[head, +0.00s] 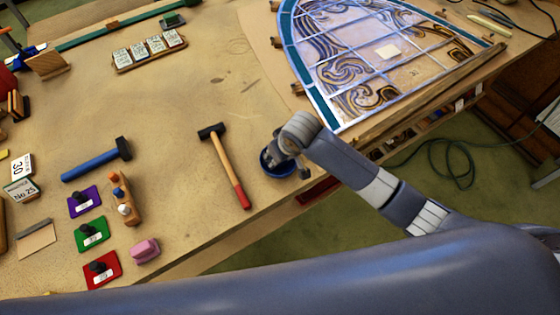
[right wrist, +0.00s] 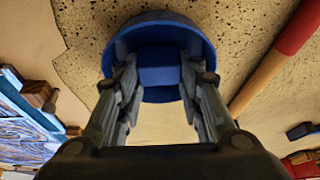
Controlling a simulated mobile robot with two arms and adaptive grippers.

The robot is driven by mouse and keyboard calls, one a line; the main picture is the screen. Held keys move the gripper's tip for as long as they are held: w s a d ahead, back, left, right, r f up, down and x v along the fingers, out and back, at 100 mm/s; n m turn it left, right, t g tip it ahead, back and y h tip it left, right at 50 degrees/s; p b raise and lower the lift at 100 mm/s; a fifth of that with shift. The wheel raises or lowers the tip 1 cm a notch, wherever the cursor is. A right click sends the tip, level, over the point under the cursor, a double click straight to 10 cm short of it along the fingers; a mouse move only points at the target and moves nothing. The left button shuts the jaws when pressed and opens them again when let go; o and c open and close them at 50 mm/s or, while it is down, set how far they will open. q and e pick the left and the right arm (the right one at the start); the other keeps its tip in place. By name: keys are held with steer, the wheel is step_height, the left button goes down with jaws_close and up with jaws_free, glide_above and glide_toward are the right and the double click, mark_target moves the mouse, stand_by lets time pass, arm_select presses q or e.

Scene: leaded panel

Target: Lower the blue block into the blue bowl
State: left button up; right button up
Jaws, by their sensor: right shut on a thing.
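The blue bowl (head: 265,164) stands on the workbench near its front edge, partly hidden by my right gripper (head: 285,160). In the right wrist view the bowl (right wrist: 160,22) opens at the top middle, and the fingers of my right gripper (right wrist: 159,70) reach to its rim. They are shut on the blue block (right wrist: 161,76), which shows inside the outline of the bowl. I cannot tell whether the block touches the bowl's floor. In the head view the block is hidden. My left gripper is out of view.
A hammer with a red-ended handle (head: 228,170) lies just left of the bowl. The leaded panel (head: 375,55) lies behind and to the right. A blue-handled hammer (head: 95,160), coloured plates and a pink block (head: 145,250) are farther left. Bare bench lies between the hammers.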

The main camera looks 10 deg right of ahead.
steer(key=o, duration=1)
steer(key=shift+c, duration=0.2)
steer(key=shift+r, duration=0.1)
